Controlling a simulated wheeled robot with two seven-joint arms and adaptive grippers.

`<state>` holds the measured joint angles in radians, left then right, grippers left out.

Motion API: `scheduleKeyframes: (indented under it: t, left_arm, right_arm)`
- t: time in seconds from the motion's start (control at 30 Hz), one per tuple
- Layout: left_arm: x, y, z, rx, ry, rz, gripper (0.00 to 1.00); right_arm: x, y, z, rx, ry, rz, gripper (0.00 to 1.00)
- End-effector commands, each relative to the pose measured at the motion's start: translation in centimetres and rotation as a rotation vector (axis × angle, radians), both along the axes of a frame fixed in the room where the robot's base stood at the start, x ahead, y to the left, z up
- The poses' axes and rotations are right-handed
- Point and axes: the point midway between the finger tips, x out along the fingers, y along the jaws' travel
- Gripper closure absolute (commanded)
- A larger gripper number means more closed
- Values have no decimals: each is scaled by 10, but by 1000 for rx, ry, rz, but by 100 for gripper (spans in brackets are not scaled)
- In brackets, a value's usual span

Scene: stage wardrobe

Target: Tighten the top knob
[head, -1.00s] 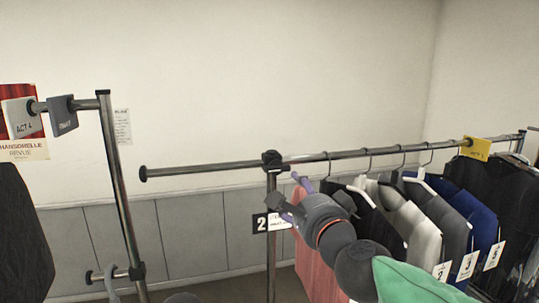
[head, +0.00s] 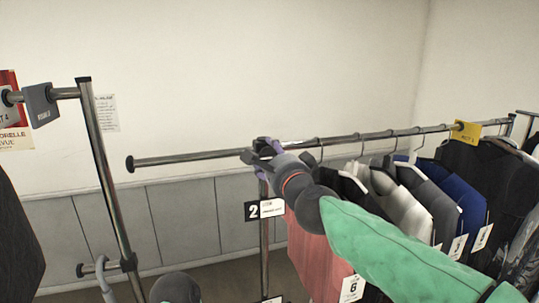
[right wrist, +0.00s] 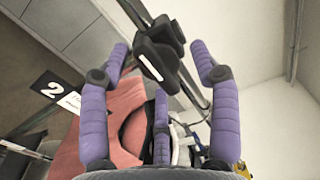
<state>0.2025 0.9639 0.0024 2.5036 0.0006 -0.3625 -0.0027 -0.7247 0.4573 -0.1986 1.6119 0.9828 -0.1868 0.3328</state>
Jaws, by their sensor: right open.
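The top knob (right wrist: 158,58) is a black piece on the black clamp (right wrist: 166,32) where the rack's upright post meets its rail. In the right wrist view it sits between the spread purple fingers of my right gripper (right wrist: 161,62), and I see no clear contact. In the head view my right gripper (head: 264,158) is at the post top and largely covers the clamp and knob. It is open.
The metal rail (head: 200,155) runs across, with a pink garment (head: 312,255) and several dark and white garments hanging to the right. A "2" sign (head: 264,210) hangs on the post. Another rack post (head: 105,165) stands left. The rail's left half is empty.

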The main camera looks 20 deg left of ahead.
Motion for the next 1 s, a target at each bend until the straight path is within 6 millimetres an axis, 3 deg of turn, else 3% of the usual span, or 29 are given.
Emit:
scheduleKeyframes:
  t: [0.2,0.5,0.53,0.7,0.73,1.0]
  left_arm:
    - [0,0,3,0,0,0,56]
    - [0,0,3,0,0,0,56]
    - [0,0,3,0,0,0,56]
    - [0,0,3,0,0,0,56]
    - [0,0,3,0,0,0,56]
    - [0,0,2,0,0,0,56]
  right_arm:
    - [11,7,0,0,0,0,37]
    - [12,8,0,0,0,0,37]
    - [12,8,0,0,0,0,40]
    - [12,8,0,0,0,0,88]
    - [12,8,0,0,0,0,92]
    - [12,8,0,12,7,0,92]
